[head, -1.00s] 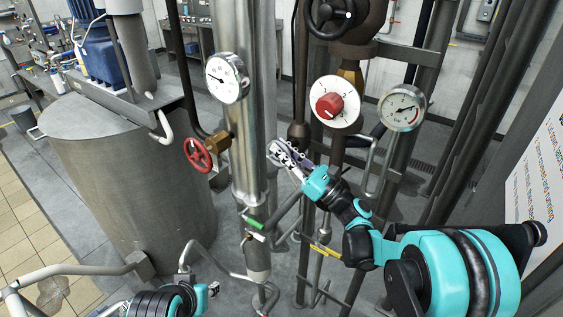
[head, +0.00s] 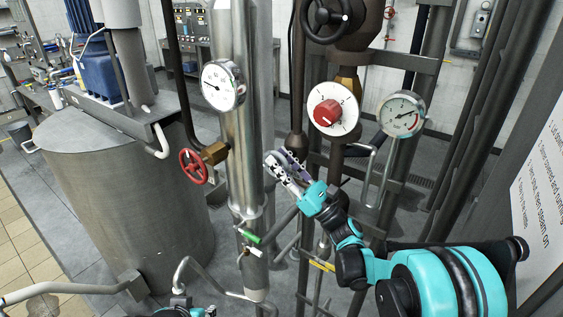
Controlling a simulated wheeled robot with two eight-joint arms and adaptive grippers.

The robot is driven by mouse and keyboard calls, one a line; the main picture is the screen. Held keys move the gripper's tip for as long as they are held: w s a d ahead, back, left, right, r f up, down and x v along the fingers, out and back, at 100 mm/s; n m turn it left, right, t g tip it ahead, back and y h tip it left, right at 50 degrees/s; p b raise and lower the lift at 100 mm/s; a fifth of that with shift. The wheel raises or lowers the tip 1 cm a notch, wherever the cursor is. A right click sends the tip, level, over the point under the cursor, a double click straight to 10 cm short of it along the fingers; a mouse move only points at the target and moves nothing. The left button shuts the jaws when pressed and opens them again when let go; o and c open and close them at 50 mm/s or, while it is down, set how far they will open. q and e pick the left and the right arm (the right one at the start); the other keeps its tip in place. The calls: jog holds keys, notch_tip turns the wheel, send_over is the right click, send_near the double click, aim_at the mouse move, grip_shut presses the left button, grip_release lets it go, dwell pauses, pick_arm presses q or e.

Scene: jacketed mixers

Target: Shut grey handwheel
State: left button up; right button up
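A dark grey handwheel (head: 326,16) sits at the top centre of the head view, on a brown valve body, with its upper rim cut off by the picture edge. My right gripper (head: 276,156) is well below it and a little to the left, beside the steel column. Its two fingers point up and left, apart, with nothing seen between them. It is clear of the handwheel. Only a small turquoise part of my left arm (head: 208,312) shows at the bottom edge. Its fingers are not seen.
A red handwheel (head: 193,166) sits left of the steel column (head: 239,130). A white dial with a red knob (head: 328,112) is below the dark handwheel, between two gauges (head: 223,85) (head: 402,114). Pipes crowd the space around my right gripper. A large tank (head: 125,200) stands at left.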

jog(key=v, duration=1.2)
jog(key=a+r+p, duration=0.1)
jog(key=r+p, duration=0.1)
jog(key=w+r+g+h+p, duration=0.1)
jog(key=p, duration=0.1)
jog(key=a+r+g+h+p, duration=0.1)
jog(key=r+p, duration=0.1)
jog(key=p, duration=0.1)
jog(key=shift+w+a+r, duration=0.3)
jog(key=shift+r, duration=0.1)
jog(key=r+g+h+p, duration=0.1)
jog(key=p, duration=0.1)
jog(key=r+h+p, duration=0.1)
jog(key=h+p, duration=0.1)
jog(key=p, duration=0.1)
jog(key=shift+w+a+r+g, duration=0.25)
jog(key=shift+a+r+g, duration=0.1)
jog(key=shift+a+g, duration=0.05)
jog(key=shift+w+h+p, duration=0.1)
jog(key=shift+h+p, duration=0.2)
jog(key=shift+p, duration=0.05)
jog(key=shift+w+a+f, duration=0.1)
jog(key=shift+w+a, duration=0.2)
jog(key=shift+a, duration=0.1)
jog(key=x, duration=0.6)
jog(key=shift+w+a+f, duration=0.15)
jog(key=shift+w+a, duration=0.05)
jog(key=shift+a, duration=0.05)
